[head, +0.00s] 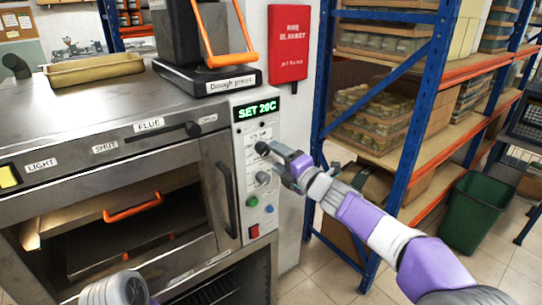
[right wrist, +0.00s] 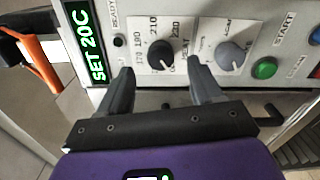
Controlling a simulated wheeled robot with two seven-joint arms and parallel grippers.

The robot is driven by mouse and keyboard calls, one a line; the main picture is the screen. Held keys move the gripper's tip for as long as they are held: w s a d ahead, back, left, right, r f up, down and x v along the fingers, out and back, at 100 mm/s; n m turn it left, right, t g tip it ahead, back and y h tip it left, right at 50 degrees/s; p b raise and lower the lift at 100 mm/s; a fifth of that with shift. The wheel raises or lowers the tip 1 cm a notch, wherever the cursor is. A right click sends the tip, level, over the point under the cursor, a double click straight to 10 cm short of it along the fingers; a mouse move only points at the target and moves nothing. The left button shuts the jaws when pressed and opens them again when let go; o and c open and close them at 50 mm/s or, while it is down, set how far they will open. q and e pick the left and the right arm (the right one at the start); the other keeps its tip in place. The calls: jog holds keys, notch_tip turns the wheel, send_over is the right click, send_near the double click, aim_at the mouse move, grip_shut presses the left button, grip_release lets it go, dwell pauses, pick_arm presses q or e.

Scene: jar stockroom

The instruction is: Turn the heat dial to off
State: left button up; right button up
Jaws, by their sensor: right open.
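The oven's control panel (head: 254,205) has a green display (head: 258,110) reading SET 20C. Below it is a black dial (head: 262,148), which is also in the right wrist view (right wrist: 160,53) with printed numbers such as 190 and 210 around it. A grey dial (head: 263,178) sits below the black one and also shows in the right wrist view (right wrist: 230,55). My right gripper (right wrist: 163,85) is open and empty, with its fingers pointing at the panel. The black dial lies ahead of the gap between the fingertips, apart from them as far as I can tell. My left gripper is out of view.
A green button (head: 253,201) and a red switch (head: 254,231) are lower on the panel. The oven door handle (head: 227,185) stands out left of the panel. A blue shelf rack (head: 376,150) and a green bin (head: 482,212) are at right.

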jog(key=v, duration=0.2)
jog(key=shift+s+d, duration=0.2)
jog(key=shift+s, duration=0.1)
jog(key=shift+f, duration=0.1)
notch_tip(320, 180, down, 22)
jog(key=d+m+g+h, duration=0.2)
jog(key=m+g+h, duration=0.1)
jog(key=m, duration=0.6)
jog(key=s+d+f+m+g+h, duration=0.1)
jog(key=s+f+m+g, duration=0.2)
jog(key=f, duration=0.6)
jog(key=s+d+f+m+h, duration=0.1)
jog(key=s+f+m, duration=0.35)
jog(key=f, duration=0.35)
jog(key=s+f+m+g, duration=0.2)
jog(key=s+f+m, duration=0.2)
jog(key=s, duration=0.5)
jog(key=s+f+m+g+h, duration=0.1)
jog(key=s+f+m+g, duration=0.2)
jog(key=s+f+m, duration=0.2)
jog(key=s+d+f+m+g, duration=0.1)
jog(key=s+f+m+g, duration=0.2)
jog(key=s+f, duration=0.6)
jog(key=s+m, duration=0.1)
jog(key=s, duration=0.3)
jog(key=shift+f+m, duration=0.25)
jog(key=shift+m, duration=0.1)
